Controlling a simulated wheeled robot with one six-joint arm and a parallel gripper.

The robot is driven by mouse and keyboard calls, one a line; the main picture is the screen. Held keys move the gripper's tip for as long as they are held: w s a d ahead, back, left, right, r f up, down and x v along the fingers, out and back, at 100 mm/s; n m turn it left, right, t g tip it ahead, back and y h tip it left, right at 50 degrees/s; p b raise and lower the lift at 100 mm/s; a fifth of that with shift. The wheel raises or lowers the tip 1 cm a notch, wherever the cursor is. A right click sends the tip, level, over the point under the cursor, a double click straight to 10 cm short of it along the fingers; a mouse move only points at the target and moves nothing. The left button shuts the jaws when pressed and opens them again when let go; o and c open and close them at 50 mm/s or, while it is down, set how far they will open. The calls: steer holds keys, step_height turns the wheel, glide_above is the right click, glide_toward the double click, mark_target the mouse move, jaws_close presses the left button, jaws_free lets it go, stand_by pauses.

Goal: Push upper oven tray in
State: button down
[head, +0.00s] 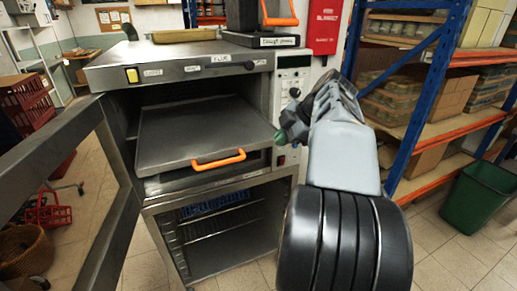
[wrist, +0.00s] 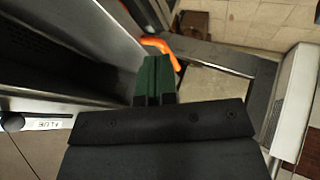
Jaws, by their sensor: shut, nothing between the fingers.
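In the head view a flat grey oven tray (head: 200,125) sticks out of the open oven (head: 180,72). An orange handle (head: 219,160) is on its front edge. My gripper (head: 284,136) is to the right of the tray, near the oven's control panel, with its fingers pointing left. In the wrist view my gripper's green fingers (wrist: 154,76) are together and hold nothing. The orange handle (wrist: 158,46) shows just beyond the fingertips there. I cannot tell whether they touch it.
The oven door (head: 88,190) stands open at the left. A wire-rack compartment (head: 215,225) is below the oven. Blue-framed shelving (head: 408,100) and a green bin (head: 478,197) stand at the right. Red crates (head: 30,108) and a red basket (head: 48,212) are at the left.

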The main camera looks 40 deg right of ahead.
mark_target(258, 148)
steer(key=shift+w+a+f+p, duration=0.3)
steer(key=shift+w+f+p, duration=0.1)
steer(key=shift+w+f, duration=0.95)
steer(key=shift+w+a+f+p, duration=0.25)
steer(key=shift+w+f+p, duration=0.15)
steer(key=shift+w+f, duration=0.9)
steer(key=shift+w+a+f+p, duration=0.35)
steer(key=shift+w+f, duration=0.55)
steer(key=shift+w, duration=0.8)
